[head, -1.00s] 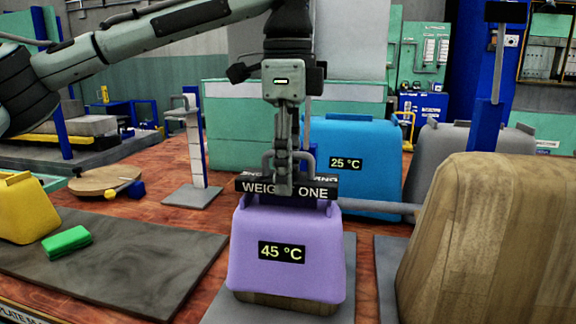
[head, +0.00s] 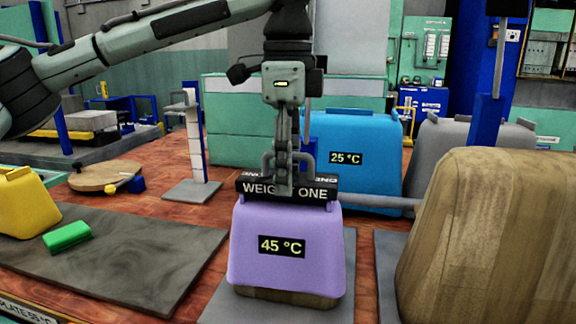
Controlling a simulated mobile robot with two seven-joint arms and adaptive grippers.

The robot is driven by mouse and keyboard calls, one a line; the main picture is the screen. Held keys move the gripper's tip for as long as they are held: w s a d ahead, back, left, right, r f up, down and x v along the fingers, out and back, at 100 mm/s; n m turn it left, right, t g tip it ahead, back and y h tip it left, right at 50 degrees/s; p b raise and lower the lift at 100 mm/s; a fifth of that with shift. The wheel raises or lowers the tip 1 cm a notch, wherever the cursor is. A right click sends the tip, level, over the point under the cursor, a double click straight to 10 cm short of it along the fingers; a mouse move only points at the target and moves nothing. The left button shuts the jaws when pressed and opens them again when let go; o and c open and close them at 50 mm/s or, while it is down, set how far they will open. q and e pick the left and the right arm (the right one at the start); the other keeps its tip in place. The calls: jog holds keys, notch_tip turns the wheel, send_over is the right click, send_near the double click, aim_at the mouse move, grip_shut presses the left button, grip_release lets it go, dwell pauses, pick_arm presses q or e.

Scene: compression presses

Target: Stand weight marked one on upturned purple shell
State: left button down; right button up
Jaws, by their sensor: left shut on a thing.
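The purple shell (head: 285,240) sits upturned on a wooden base on a grey plate, in the middle front of the head view. Its display reads 45 °C. The black weight marked "WEIGHT ONE" (head: 260,190) is at the shell's top. I cannot tell whether its underside touches the shell. My left gripper (head: 290,170) comes down from above and is shut on the weight's handle. My right gripper is not in view.
A blue shell (head: 385,165) reading 25 °C and a grey shell (head: 455,140) stand behind. A large wooden block (head: 490,240) is close on the right.

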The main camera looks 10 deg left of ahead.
pick_arm(q)
jog(key=shift+f, duration=0.1)
jog(key=c, duration=0.8)
grip_release()
jog(key=shift+o, duration=0.6)
jog(key=shift+f, duration=0.2)
notch_tip(320, 180, up, 12)
jog(key=shift+r, duration=0.15)
notch_tip(320, 180, down, 12)
jog(key=shift+f, duration=0.1)
jog(key=shift+r, duration=0.25)
jog(key=shift+f, duration=0.1)
